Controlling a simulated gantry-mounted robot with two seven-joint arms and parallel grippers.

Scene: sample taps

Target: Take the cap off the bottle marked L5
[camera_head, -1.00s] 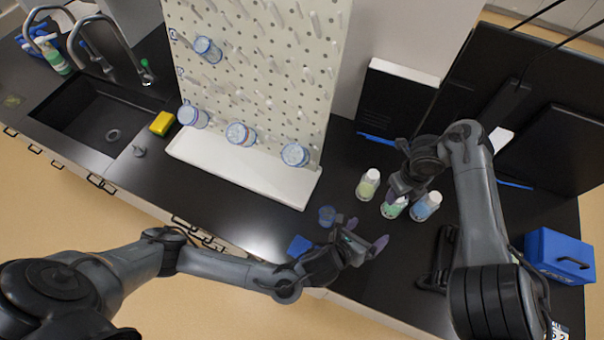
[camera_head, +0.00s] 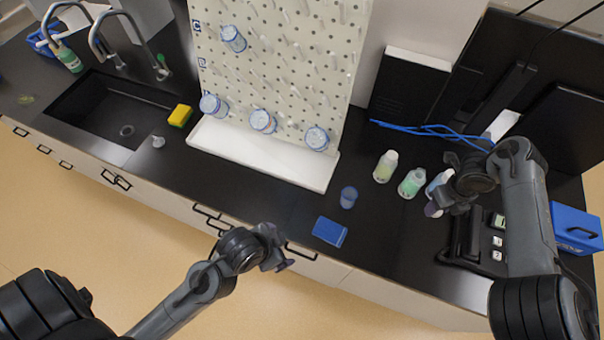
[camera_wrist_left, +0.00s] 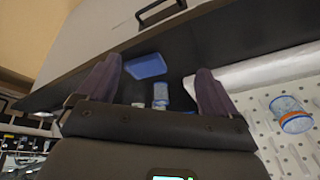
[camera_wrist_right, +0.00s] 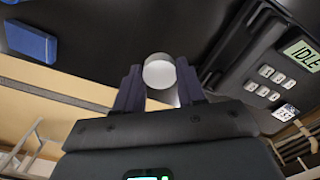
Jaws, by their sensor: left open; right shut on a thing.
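Three small bottles with white caps stand in a row in the head view: one with yellow-green liquid (camera_head: 386,167), one with green liquid (camera_head: 411,183) and one bluish bottle (camera_head: 438,181). I cannot read their labels, so I cannot tell which is L5. My right gripper (camera_head: 442,203) is at the bluish bottle and partly hides it. In the right wrist view its fingers (camera_wrist_right: 158,78) are shut on a bottle, with the round white cap (camera_wrist_right: 158,71) between the fingertips. My left gripper (camera_head: 283,258) is open and empty, out near the counter's front edge; its fingers (camera_wrist_left: 155,80) are spread.
A blue flat box (camera_head: 330,231) and a small blue cup (camera_head: 348,197) are on the black counter left of the bottles. A pegboard (camera_head: 285,70) with a white tray (camera_head: 262,156) stands behind. A dark device with keys (camera_head: 497,240) and a blue case (camera_head: 577,228) are at right.

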